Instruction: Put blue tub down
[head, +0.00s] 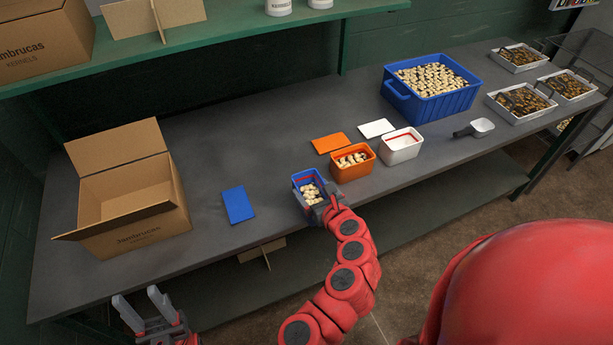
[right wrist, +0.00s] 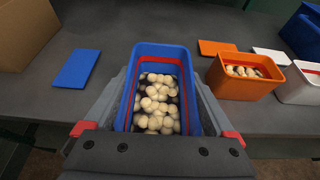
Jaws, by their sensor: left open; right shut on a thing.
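The small blue tub (head: 307,178) is filled with pale round pieces and is near the front edge of the grey table. My right gripper (head: 322,205) is shut on it, with one finger on each side; the right wrist view shows the tub (right wrist: 162,52) upright between the fingers. I cannot tell whether its base touches the table. A flat blue lid (head: 238,204) lies on the table to the left of the tub. My left gripper (head: 143,310) is open and empty, in front of the table at the lower left.
An orange tub (head: 352,168) with pieces and a white tub (head: 401,149) stand right of the blue tub, their lids behind them. An open cardboard box (head: 130,225) stands left. A large blue crate (head: 432,103), a scoop (head: 480,127) and white trays (head: 520,102) are further right.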

